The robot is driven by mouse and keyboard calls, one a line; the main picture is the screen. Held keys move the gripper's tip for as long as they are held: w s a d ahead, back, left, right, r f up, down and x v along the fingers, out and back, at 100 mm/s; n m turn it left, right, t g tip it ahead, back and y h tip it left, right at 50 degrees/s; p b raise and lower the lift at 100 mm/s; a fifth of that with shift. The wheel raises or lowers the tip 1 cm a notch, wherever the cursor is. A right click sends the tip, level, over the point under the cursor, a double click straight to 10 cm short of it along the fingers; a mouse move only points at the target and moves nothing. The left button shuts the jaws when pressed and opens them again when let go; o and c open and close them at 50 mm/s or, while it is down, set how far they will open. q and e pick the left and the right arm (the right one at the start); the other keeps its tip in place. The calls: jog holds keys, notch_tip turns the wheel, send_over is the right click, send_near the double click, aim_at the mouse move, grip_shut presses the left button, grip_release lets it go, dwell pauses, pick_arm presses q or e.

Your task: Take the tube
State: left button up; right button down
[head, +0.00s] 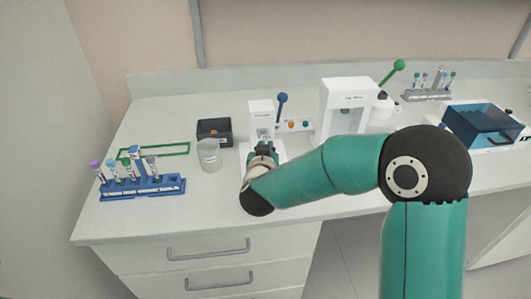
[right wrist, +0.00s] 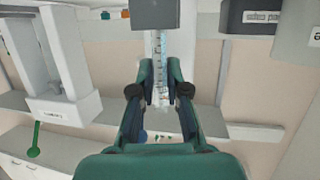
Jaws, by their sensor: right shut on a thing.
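The tube (right wrist: 156,48) is clear with graduation marks and shows in the right wrist view. Its upper end in that view meets a dark grey block (right wrist: 160,14); I cannot tell whether they are joined. My right gripper (right wrist: 159,72) is shut on the tube, with one finger on each side. In the head view my right gripper (head: 264,147) is in front of the small white device (head: 261,108), and I cannot make out the tube there. My left gripper is not in view.
A blue rack (head: 150,189) with several capped tubes stands at the left. A clear beaker (head: 209,155) and a dark box (head: 214,132) are left of the gripper. A larger white machine (head: 345,105) and a blue-lidded box (head: 480,125) are to the right.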

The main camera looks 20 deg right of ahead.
notch_tip(320, 180, up, 18)
jog(key=p, duration=0.3)
